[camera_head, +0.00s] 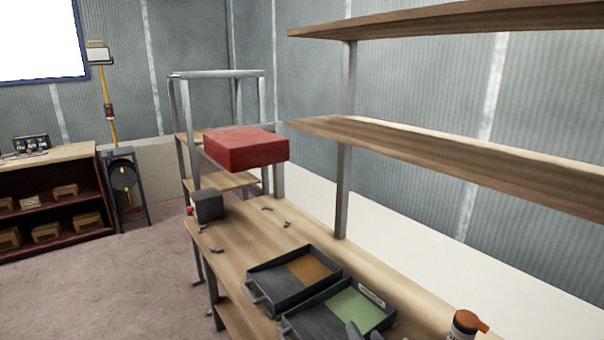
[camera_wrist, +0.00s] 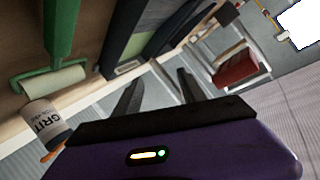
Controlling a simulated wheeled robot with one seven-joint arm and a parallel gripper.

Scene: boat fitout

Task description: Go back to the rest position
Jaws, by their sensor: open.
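My gripper (camera_wrist: 158,84) shows in the wrist view as two dark fingers on a purple body. The fingers stand apart and nothing is between them. The wrist view is strongly tilted. A white container lettered GRIT (camera_wrist: 45,120) and a green-handled paint roller (camera_wrist: 55,80) are left of the fingers.
Two trays, one with a brown patch (camera_head: 310,268) and one with a green patch (camera_head: 350,305), lie on the bench. An orange-capped bottle (camera_head: 465,325) stands at the near end. A shelf (camera_head: 430,150) overhangs the bench. A red box (camera_head: 245,148) is farther back. Floor at left is clear.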

